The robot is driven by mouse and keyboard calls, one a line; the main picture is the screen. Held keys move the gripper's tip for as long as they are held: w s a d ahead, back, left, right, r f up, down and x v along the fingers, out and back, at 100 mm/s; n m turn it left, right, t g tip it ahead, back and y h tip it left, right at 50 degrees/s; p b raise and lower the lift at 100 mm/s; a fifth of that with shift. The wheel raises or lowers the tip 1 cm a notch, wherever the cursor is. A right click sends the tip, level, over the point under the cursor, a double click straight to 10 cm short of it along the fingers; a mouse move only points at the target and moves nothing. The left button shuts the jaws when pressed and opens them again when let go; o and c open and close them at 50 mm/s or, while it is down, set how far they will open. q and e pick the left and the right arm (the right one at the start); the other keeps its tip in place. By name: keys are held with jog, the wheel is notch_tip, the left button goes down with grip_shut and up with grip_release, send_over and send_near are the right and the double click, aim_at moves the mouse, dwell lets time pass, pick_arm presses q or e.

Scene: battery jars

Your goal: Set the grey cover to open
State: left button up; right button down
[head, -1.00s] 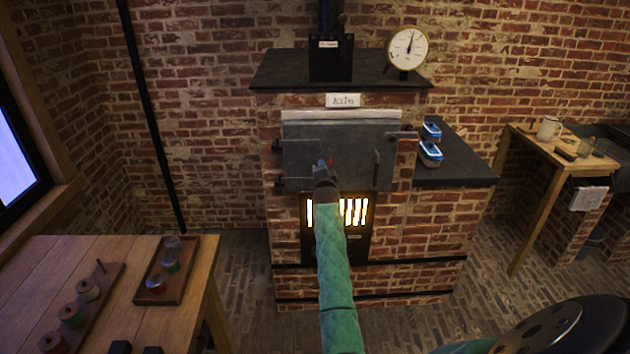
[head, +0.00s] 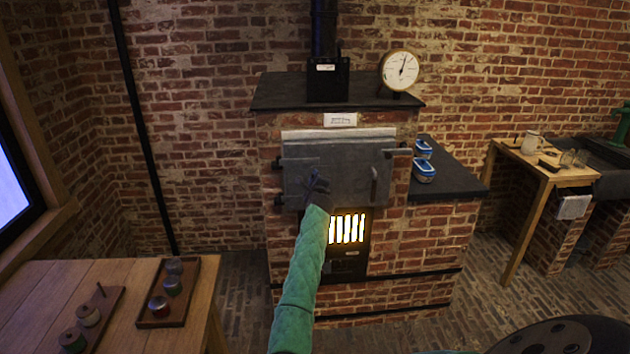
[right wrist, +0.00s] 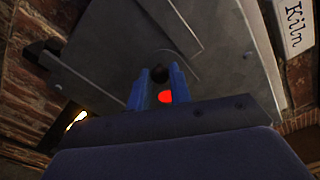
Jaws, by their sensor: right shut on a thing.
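The grey kiln door (head: 345,160) is closed against the brick kiln front. My right gripper (head: 316,182) is in front of the left half of the door, its arm reaching up from below. In the right wrist view its blue fingers (right wrist: 160,78) are shut around a small dark knob (right wrist: 160,73). The knob appears to belong to the grey cover (right wrist: 180,62), a rounded plate against the grey door. A round red glow (right wrist: 166,97) shows between the fingers, so the hole there is at least partly uncovered. In the head view my gripper hides most of the cover.
Bright barred grate (head: 347,229) glows below the door, right of my forearm. The door has an upright handle (head: 374,185). Blue-and-white containers (head: 424,170) stand on the dark side shelf (head: 450,184). A wooden table (head: 60,285) with trays is at the lower left.

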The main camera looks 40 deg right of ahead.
pick_arm(q)
jog(key=shift+s+a+f, duration=0.25)
jog(key=shift+s+f, duration=0.3)
jog(key=shift+f, duration=0.15)
pick_arm(e)
jog(key=shift+r+m, duration=0.25)
jog(key=shift+m, duration=0.25)
pick_arm(q)
jog(key=shift+w, duration=0.25)
pick_arm(e)
jog(key=c, duration=1.3)
grip_release()
pick_arm(q)
jog(key=shift+w+r, duration=0.25)
jog(key=shift+w, duration=0.1)
pick_arm(e)
jog(key=shift+o, duration=0.2)
pick_arm(q)
jog(key=shift+s, duration=0.1)
